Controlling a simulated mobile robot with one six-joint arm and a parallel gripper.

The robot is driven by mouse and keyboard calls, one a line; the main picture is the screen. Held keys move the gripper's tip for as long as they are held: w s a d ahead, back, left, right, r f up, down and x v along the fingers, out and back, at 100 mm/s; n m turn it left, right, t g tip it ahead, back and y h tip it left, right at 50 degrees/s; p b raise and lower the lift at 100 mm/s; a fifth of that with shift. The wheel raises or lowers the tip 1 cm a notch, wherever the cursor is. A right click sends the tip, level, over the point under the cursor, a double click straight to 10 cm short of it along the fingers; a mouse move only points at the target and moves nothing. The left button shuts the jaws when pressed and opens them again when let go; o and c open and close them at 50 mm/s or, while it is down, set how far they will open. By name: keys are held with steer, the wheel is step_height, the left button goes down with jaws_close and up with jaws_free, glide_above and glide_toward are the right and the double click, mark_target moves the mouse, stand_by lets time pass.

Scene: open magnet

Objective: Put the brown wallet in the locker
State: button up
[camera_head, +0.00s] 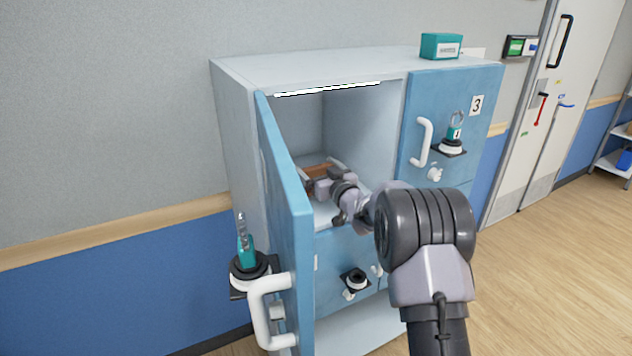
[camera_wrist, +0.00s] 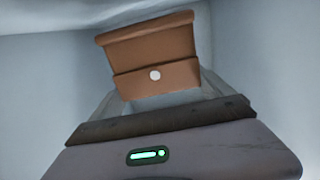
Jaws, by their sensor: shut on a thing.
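The locker (camera_head: 240,130) is a grey cabinet with blue doors. Its upper left door (camera_head: 290,195) stands open, and the compartment (camera_head: 355,130) behind it is lit by a strip at the top. My gripper (camera_head: 322,172) reaches inside this compartment and is shut on the brown wallet (camera_head: 318,171). In the wrist view the brown wallet (camera_wrist: 152,55) shows a flap and a round pale snap, and sits between the fingers ahead of the palm. Whether the wallet touches the compartment floor cannot be told. My wrist partly hides it in the head view.
The open door's edge and white handle (camera_head: 268,312) stand left of my arm. A teal box (camera_head: 441,46) lies on top. Open floor (camera_head: 560,240) extends right.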

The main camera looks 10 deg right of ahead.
steer(key=shift+w+f, duration=0.25)
steer(key=shift+f, duration=0.15)
steer(key=shift+f+b, duration=0.8)
steer(key=shift+f, duration=0.45)
steer(key=shift+s, duration=0.1)
steer(key=shift+f, duration=0.2)
steer(key=o, duration=1.2)
steer(key=shift+r, duration=0.2)
steer(key=shift+s+d, duration=0.15)
steer(key=shift+s, duration=0.15)
steer(key=p+v, duration=0.2)
steer(key=v, duration=0.9)
steer(key=shift+s, duration=0.1)
